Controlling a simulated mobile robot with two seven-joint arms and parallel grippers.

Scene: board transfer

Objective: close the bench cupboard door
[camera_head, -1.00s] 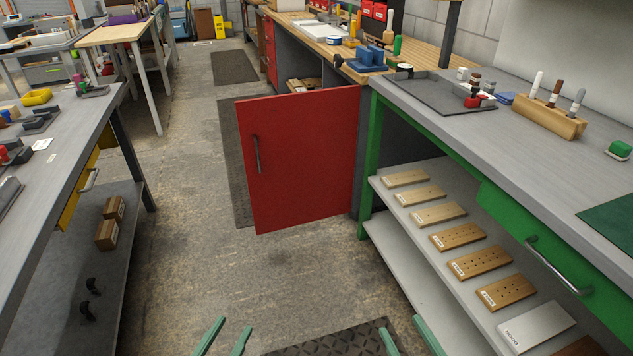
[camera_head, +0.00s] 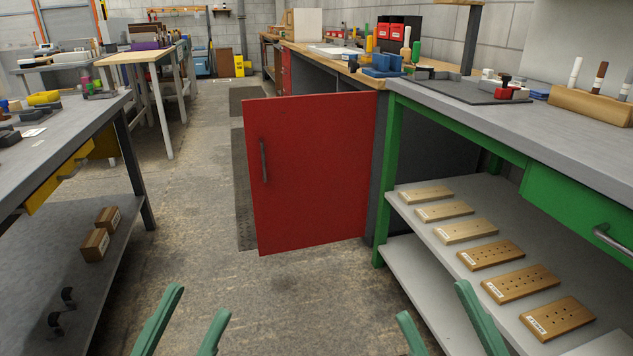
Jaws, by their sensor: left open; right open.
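The red cupboard door (camera_head: 310,175) stands open, swung out into the aisle from the wooden-topped bench (camera_head: 330,66). Its dark bar handle (camera_head: 264,160) is near the door's left edge. The hinged side is at the right, beside the grey side panel of the bench. The inside of the cupboard is hidden behind the door. My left gripper (camera_head: 190,310) is open and empty at the bottom of the view, in front of and below the door. My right gripper (camera_head: 436,305) is open and empty at the bottom, right of the door. Neither touches the door.
A green-framed bench (camera_head: 520,180) with a shelf of wooden boards (camera_head: 490,253) stands at the right. A grey table (camera_head: 60,145) with a lower shelf stands at the left. The concrete floor (camera_head: 190,225) between them is clear, with dark mats further back.

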